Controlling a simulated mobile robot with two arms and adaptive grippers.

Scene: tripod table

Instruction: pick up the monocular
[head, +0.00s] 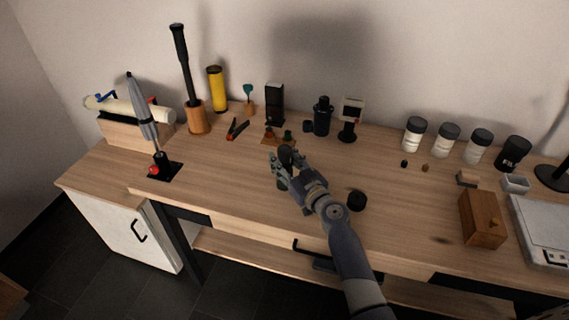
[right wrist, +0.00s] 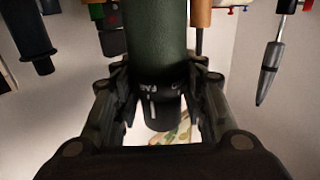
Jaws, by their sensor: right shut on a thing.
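The monocular is a dark cylinder; in the right wrist view the monocular (right wrist: 157,35) shows a dark green body and a black end with small white marks. My right gripper (head: 285,164) is over the middle of the table, and its fingers are closed on both sides of the monocular. In the right wrist view the gripper (right wrist: 158,105) has a finger against each side of the black part. In the head view the fingers hide much of the monocular, and I cannot tell whether it touches the tabletop. My left gripper is not in view.
A black round cap (head: 357,201) lies right of my right gripper. Behind it stand a black bottle (head: 322,117) and a small-screened device (head: 351,119). A wooden box (head: 482,219) and several jars are at right. The front-left tabletop is clear.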

